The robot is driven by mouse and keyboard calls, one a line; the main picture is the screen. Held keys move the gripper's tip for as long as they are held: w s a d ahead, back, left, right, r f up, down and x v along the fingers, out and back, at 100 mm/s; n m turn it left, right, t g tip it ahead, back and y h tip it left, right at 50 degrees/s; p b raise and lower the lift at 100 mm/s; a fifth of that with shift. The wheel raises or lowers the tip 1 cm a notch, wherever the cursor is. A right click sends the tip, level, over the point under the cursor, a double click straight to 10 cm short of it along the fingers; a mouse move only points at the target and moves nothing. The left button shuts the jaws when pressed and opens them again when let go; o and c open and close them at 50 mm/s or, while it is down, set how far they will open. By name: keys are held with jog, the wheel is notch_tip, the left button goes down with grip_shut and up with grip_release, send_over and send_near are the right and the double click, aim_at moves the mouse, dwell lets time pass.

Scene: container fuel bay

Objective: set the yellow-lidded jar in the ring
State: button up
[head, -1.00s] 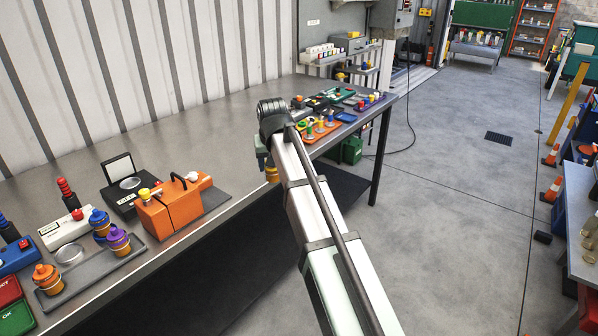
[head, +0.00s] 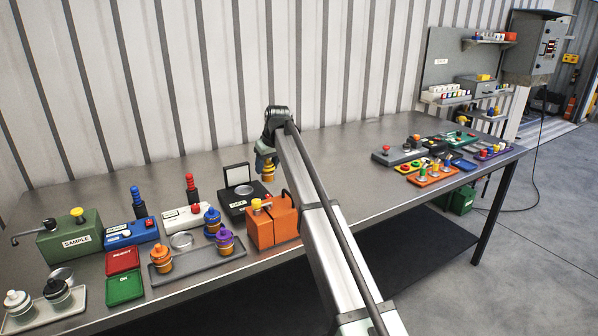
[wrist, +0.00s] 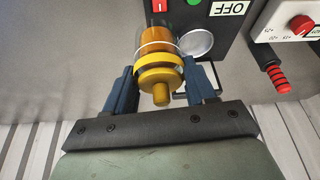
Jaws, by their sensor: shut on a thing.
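My gripper (wrist: 161,82) is shut on the yellow-lidded jar (wrist: 160,68), a clear jar with amber contents. In the head view the jar (head: 268,174) hangs below my gripper (head: 267,158), apparently above the bench, just right of the black box (head: 236,202). The black box, labelled OFF, has a raised lid and a round silver ring-like part (wrist: 196,45), partly hidden behind the jar in the wrist view. Another round silver piece (head: 181,240) is on the grey tray. I cannot tell which is the task's ring.
An orange block (head: 272,228) with a yellow knob stands in front of the black box. The grey tray (head: 195,266) holds orange, blue and purple jars. A white box with a red lever (head: 187,217) is left of the black box. The bench is clear toward the right middle.

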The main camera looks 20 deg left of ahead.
jog(key=a+n, duration=0.2)
jog(key=a, duration=0.8)
jog(key=shift+g+y, duration=0.3)
jog(key=shift+s+d+f, duration=0.1)
jog(key=shift+s+f, duration=0.05)
jog(key=shift+f, duration=0.9)
jog(key=shift+s+d+f, duration=0.1)
jog(key=shift+f, duration=0.95)
jog(key=shift+f, duration=0.7)
jog(key=o, duration=1.5)
jog(key=shift+r, duration=0.1)
jog(key=shift+r, duration=3.9)
